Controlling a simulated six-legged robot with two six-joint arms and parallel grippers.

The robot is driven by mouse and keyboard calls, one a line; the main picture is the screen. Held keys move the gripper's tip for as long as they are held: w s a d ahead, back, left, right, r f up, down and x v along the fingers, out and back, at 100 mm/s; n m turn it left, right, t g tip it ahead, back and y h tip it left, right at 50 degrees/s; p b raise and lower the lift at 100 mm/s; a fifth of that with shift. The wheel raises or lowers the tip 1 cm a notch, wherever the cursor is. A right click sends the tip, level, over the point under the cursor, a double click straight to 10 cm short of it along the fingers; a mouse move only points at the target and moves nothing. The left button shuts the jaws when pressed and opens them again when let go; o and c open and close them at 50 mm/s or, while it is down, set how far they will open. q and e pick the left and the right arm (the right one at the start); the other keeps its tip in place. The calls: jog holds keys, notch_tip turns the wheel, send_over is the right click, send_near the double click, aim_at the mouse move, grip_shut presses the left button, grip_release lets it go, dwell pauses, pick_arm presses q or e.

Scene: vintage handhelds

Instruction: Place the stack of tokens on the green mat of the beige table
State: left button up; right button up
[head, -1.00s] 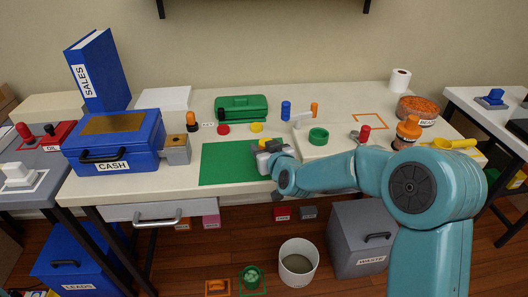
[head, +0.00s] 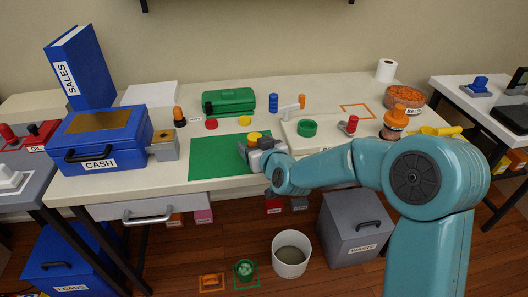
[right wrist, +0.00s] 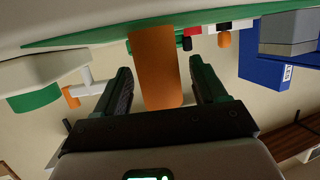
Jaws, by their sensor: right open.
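The stack of tokens, a yellow-orange cylinder (head: 254,135), stands on the right part of the green mat (head: 208,160) on the beige table (head: 130,187). In the right wrist view, which is upside down, the stack (right wrist: 157,75) rises from the mat (right wrist: 75,38) between my fingers, with gaps visible on both sides. My right gripper (head: 258,147) is open around or just in front of the stack; it also shows in the right wrist view (right wrist: 163,88). My left gripper is not in view.
A yellow disc (head: 245,120) and a red disc (head: 211,124) lie behind the mat. The blue cash box (head: 98,138) stands left, the green case (head: 229,100) behind. A raised white board with a green ring (head: 307,128) lies right of my gripper.

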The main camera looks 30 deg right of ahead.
jog(key=v, duration=0.9)
jog(key=shift+s, duration=0.35)
jog(key=shift+r, duration=0.1)
